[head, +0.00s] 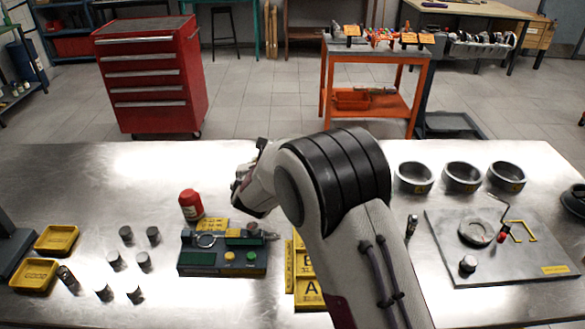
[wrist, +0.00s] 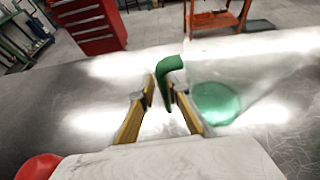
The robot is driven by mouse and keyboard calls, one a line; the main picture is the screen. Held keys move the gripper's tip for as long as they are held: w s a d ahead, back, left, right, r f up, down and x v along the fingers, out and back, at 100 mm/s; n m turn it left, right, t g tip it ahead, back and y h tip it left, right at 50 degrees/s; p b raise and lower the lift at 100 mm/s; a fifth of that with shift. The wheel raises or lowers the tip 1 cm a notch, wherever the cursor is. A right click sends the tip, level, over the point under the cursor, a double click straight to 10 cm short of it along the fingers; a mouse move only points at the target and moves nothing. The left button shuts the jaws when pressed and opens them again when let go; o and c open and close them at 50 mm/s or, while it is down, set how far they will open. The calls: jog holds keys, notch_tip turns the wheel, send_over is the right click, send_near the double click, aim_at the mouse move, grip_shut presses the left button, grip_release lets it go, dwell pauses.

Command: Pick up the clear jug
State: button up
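The clear jug shows in the wrist view as a faint see-through body with a round green area (wrist: 215,102) and a curved green handle (wrist: 170,68). My gripper (wrist: 163,84) has its two yellowish fingers close in on either side of the handle, and they appear to pinch it. The jug's body lies to the right of the fingers. In the head view my gripper (head: 243,188) is over the table, left of my forearm. The jug is hidden there behind my arm. I cannot tell whether its base touches the table.
A red bottle (head: 191,205) stands left of my gripper; its red top (wrist: 38,168) shows in the wrist view. A green fixture (head: 222,255) is in front, with several small cylinders (head: 115,260) to its left. Three grey rings (head: 462,177) stand at the right. The back left tabletop is clear.

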grip_shut()
jog(key=shift+r, duration=0.4)
notch_tip(320, 180, up, 17)
dwell(2.0)
jog(key=shift+r, duration=0.25)
dwell(0.8)
